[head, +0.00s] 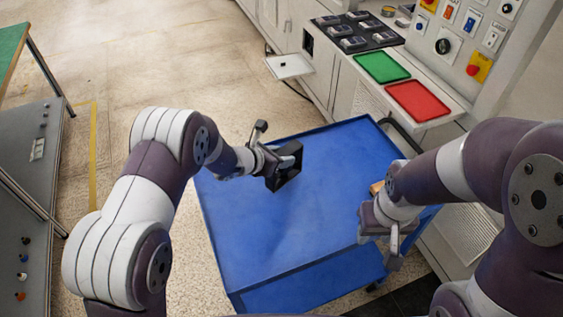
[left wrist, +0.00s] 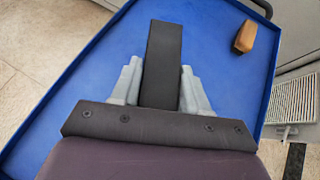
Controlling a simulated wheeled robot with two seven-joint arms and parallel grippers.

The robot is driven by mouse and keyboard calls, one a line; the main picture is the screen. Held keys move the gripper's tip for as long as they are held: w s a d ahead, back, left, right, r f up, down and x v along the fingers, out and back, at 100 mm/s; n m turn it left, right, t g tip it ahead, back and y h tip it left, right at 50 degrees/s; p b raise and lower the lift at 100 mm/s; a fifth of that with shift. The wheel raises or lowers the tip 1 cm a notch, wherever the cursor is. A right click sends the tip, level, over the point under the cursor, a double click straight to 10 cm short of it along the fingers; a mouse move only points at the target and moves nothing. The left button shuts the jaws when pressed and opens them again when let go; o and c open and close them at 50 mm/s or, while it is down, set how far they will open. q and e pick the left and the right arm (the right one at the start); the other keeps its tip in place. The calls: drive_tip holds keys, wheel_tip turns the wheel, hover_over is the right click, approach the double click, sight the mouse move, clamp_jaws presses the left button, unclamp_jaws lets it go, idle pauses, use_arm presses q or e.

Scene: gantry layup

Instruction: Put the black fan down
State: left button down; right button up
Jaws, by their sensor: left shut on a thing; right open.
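The black fan (head: 286,176) is a dark block held at the end of my left arm, over the far left part of the blue cart top (head: 300,226). My left gripper (head: 288,162) is shut on it. In the left wrist view the fan (left wrist: 162,62) stands as a dark upright slab between the two grey fingers of my left gripper (left wrist: 160,88). I cannot tell whether its lower edge touches the cart. My right gripper (head: 392,246) is open and empty over the right part of the cart, pointing down.
A small wooden-topped object (left wrist: 244,36) lies on the cart's right side, partly hidden by my right arm in the head view (head: 377,187). A green tray (head: 382,67) and a red tray (head: 418,100) sit on the bench behind. The cart's middle is bare.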

use_arm(q)
wheel_tip(320, 180, down, 4)
drive_tip(key=shift+d+r, duration=0.15)
drive_tip(key=shift+r, duration=0.05)
drive_tip(key=shift+f, duration=0.15)
drive_tip(key=c, duration=0.6)
unclamp_jaws()
drive_tip(key=shift+o, duration=0.2)
